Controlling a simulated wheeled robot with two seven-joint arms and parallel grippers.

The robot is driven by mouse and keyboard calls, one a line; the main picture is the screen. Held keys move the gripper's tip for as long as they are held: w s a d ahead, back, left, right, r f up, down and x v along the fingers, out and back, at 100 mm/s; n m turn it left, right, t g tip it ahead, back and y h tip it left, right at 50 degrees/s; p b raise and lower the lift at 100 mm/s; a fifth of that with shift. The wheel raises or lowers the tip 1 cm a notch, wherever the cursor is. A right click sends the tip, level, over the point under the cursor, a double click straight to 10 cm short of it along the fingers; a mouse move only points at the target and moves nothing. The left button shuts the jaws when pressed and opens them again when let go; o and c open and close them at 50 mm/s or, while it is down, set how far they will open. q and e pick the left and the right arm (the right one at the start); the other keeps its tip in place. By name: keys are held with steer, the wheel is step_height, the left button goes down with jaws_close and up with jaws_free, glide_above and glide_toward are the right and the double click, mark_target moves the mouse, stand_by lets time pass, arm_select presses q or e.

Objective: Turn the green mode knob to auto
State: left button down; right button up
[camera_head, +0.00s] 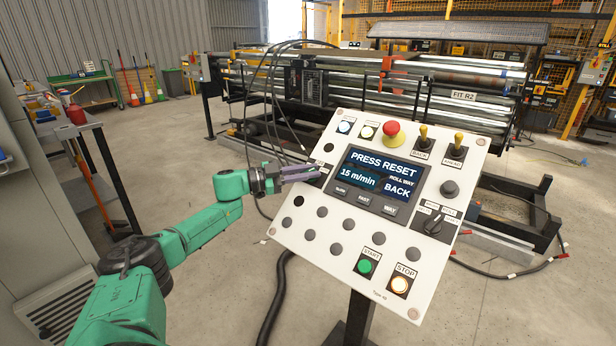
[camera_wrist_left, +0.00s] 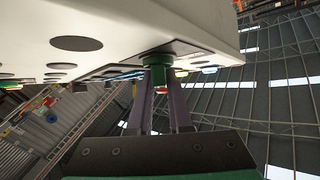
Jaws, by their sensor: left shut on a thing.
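The green mode knob (camera_wrist_left: 157,60) sticks out from the underside of the white control panel as seen in the left wrist view. My left gripper (camera_head: 316,171) reaches the left edge of the control panel (camera_head: 300,235) in the head view. Its two purple-grey fingers (camera_wrist_left: 160,90) are shut on the knob, one on each side. In the head view the fingers cover the knob, and its pointer and position marks cannot be read. My right gripper is not in view.
The panel also carries a red mushroom button (camera_head: 391,132), two yellow-tipped toggles, a screen (camera_head: 376,178) reading "PRESS RESET", a black rotary selector (camera_head: 433,225), a green START button (camera_head: 365,266) and a lit STOP button (camera_head: 400,285). A roller machine (camera_head: 370,85) stands behind. Hoses hang near my left wrist.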

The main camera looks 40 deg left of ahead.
arm_select(q)
steer(key=shift+m+g+h, duration=0.3)
steer(key=shift+m, duration=0.2)
steer(key=c, duration=0.9)
jaws_free()
steer(key=shift+d, duration=0.1)
steer(key=shift+o, duration=0.3)
steer(key=shift+w+f, duration=0.1)
steer(key=shift+w, duration=0.1)
steer(key=shift+s, duration=0.1)
steer(key=v, duration=1.4)
steer(key=shift+s+p, duration=0.15)
steer(key=shift+p, duration=0.15)
steer(key=shift+a, duration=0.2)
